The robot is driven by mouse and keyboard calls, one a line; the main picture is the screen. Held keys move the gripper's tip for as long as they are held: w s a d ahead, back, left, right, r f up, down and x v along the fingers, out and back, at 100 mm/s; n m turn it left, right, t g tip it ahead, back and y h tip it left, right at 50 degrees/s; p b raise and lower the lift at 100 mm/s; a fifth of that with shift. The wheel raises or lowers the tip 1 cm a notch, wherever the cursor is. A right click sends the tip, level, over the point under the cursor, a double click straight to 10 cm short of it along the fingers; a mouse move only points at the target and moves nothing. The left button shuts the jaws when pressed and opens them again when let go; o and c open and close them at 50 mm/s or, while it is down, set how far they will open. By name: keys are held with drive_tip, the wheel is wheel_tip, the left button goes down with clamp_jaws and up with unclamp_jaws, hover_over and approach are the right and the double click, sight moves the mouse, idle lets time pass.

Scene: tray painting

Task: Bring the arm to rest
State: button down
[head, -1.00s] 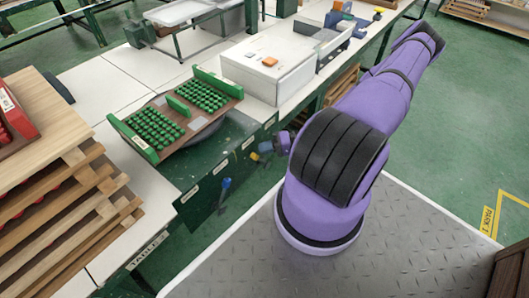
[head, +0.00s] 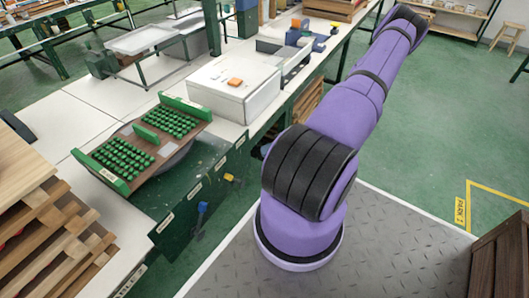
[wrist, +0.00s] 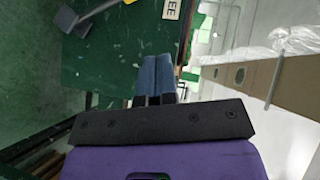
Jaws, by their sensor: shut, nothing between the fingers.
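My purple arm (head: 345,115) with black bands stands on the grey metal plate and stretches away toward the upper right in the head view. Its far end points away, and the gripper does not show in that view. In the wrist view my gripper (wrist: 155,66) shows as two blue-grey fingers side by side, shut with nothing between them. A green panel (wrist: 110,45) lies behind the fingers there. I cannot tell how far off it is.
A tray of green pieces (head: 183,104) and a white box (head: 215,95) stand on the workbench (head: 95,90). Wooden pallets (head: 60,240) are at lower left. Green floor (head: 440,130) is open on the right, near a wooden crate (head: 500,265).

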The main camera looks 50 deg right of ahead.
idle(0.4)
drive_tip(key=w+a+r+n+g+h, duration=0.2)
drive_tip(key=a+r+g, duration=0.2)
drive_tip(key=r, duration=0.6)
drive_tip(key=w+a+r+n+g+h, duration=0.1)
drive_tip(key=w+a+r+g+h, duration=0.2)
drive_tip(key=r, duration=0.7)
drive_tip(key=w+a+r+n+g+h, duration=0.2)
drive_tip(key=a+r+g, duration=0.2)
drive_tip(key=r, duration=0.6)
drive_tip(key=s+a+r+t+h, duration=0.2)
drive_tip(key=s+a+r, duration=0.4)
drive_tip(key=r, duration=0.3)
drive_tip(key=s+a+r+t+h, duration=0.2)
drive_tip(key=s+a+r+t, duration=0.2)
drive_tip(key=s+a+r, duration=0.3)
wheel_tip(320, 180, up, 3)
drive_tip(key=shift+a+r+n+h, duration=0.15)
drive_tip(key=shift+a+n+h, duration=0.25)
drive_tip(key=shift+a, duration=0.3)
drive_tip(key=shift+w, duration=0.2)
